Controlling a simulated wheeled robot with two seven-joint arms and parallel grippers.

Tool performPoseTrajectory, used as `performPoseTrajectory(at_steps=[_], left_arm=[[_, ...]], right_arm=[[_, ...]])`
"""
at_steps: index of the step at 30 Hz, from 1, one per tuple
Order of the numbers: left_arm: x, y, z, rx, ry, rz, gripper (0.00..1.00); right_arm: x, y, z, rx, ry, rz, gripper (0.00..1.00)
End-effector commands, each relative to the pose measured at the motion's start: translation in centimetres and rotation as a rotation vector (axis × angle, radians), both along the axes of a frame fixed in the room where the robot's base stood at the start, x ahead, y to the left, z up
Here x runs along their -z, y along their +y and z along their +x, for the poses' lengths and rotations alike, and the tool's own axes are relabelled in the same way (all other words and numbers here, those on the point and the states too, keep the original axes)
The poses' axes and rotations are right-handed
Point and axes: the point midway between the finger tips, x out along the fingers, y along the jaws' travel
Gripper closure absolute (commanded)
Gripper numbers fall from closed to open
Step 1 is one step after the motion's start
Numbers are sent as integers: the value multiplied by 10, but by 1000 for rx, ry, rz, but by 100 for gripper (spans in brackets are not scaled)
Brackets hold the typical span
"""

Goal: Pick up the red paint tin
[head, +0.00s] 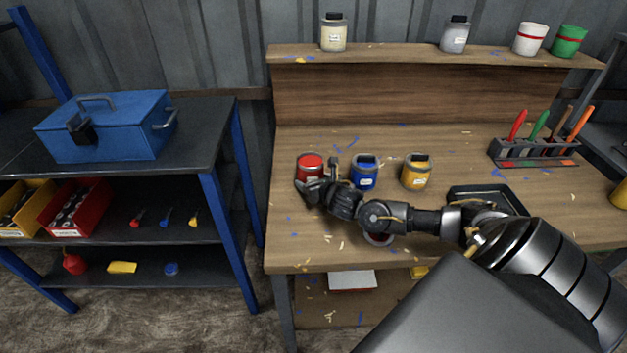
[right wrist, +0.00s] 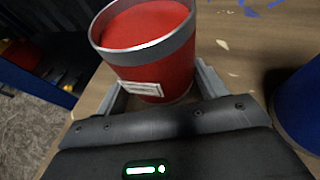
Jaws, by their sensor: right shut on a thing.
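The red paint tin (head: 310,166) stands at the left of the wooden bench top, with red paint in its open top. In the right wrist view the tin (right wrist: 152,62) is upright between the two fingers, its label facing my palm. My right gripper (head: 317,187) reaches in from the right and is shut on the tin; it also shows in the right wrist view (right wrist: 160,92). Whether the tin's base touches the bench is hard to tell. My left gripper is not in view.
A blue paint tin (head: 365,173) stands close to the right of the red one, then a yellow tin (head: 416,171). A dark tray (head: 485,191) and a tool rack (head: 535,153) are further right. A shelf unit with a blue toolbox (head: 108,125) stands left.

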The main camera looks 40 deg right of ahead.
Motion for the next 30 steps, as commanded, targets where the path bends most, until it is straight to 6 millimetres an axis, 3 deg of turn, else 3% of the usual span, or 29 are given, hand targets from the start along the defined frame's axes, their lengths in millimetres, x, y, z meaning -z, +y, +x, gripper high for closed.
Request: performPoseTrajectory(at_steps=[5, 14, 21, 30], left_arm=[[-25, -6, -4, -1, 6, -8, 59], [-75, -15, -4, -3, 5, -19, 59], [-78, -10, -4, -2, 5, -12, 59], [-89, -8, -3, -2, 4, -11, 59]], right_arm=[[-33, 0, 1, -1, -5, 0, 69], [-96, -1, -56, -3, 0, -1, 69], [-111, -1, -110, -2, 1, 2, 69], [-124, -3, -137, -1, -2, 1, 69]])
